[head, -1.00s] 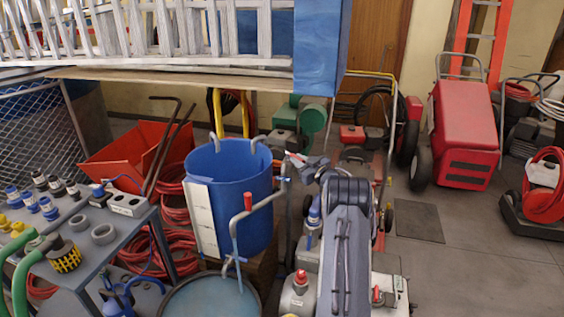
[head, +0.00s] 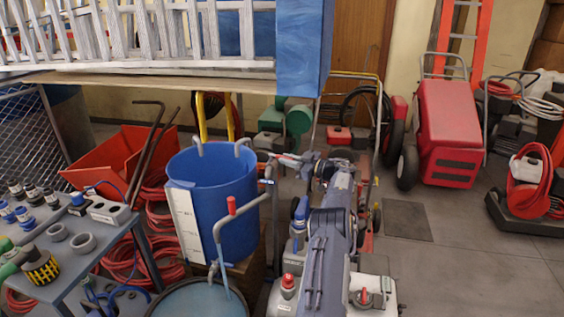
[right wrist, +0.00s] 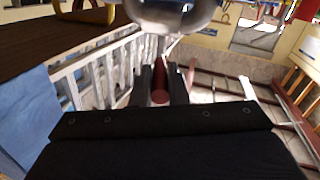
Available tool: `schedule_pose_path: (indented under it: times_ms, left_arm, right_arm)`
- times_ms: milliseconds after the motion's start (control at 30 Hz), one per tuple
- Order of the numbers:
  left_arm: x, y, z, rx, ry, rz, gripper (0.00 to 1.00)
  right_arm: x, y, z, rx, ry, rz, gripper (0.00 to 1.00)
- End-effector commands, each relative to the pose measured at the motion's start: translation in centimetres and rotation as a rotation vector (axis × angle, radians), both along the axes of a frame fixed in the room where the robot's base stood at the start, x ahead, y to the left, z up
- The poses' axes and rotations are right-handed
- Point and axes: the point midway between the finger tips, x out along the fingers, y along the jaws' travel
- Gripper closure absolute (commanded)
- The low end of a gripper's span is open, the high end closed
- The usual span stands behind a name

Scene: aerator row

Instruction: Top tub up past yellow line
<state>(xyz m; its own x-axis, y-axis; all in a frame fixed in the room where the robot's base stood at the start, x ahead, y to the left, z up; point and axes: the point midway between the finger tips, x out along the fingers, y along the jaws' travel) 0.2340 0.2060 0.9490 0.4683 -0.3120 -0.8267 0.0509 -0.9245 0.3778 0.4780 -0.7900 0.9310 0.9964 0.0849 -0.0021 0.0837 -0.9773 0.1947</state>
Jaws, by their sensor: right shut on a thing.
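The blue tub (head: 237,205) stands upright in the middle of the head view, with a white gauge strip (head: 184,226) on its front left. Its inside looks blue; I cannot make out the water level or a yellow line. A bent grey pipe (head: 249,206) with a red handle (head: 231,205) stands in front of the tub and comes down at a lidded blue barrel (head: 203,302). My right gripper (head: 287,159) is just right of the tub's rim. In the right wrist view its black fingers (right wrist: 160,88) are shut on a dark red handle (right wrist: 160,96). My left gripper is out of view.
A grey bench (head: 72,253) with fittings is at left. Red hoses (head: 118,255) lie behind it.

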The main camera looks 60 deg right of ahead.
Motion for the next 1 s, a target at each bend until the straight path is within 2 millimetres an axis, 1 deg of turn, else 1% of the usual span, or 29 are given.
schedule_pose_path:
  times_ms: [200, 633, 667, 800, 833, 1000]
  left_arm:
    - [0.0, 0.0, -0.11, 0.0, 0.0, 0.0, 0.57]
    - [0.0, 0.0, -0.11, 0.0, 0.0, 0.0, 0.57]
    - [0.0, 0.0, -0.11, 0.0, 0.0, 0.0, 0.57]
    - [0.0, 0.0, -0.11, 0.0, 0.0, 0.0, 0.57]
    - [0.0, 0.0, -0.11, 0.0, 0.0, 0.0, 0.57]
    - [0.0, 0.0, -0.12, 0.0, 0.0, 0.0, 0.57]
  right_arm:
    - [-0.41, -0.33, 0.26, -0.001, -0.007, 0.01, 1.0]
    - [-0.42, -0.33, 0.32, 0.001, -0.009, 0.012, 1.0]
    - [-0.42, -0.33, 0.33, 0.0, -0.009, 0.012, 0.85]
    - [-0.45, -0.34, 0.27, 0.0, -0.007, 0.012, 0.66]
    - [-0.46, -0.35, 0.24, 0.0, -0.006, 0.011, 0.64]
    - [-0.51, -0.38, 0.14, 0.0, -0.004, 0.011, 0.64]
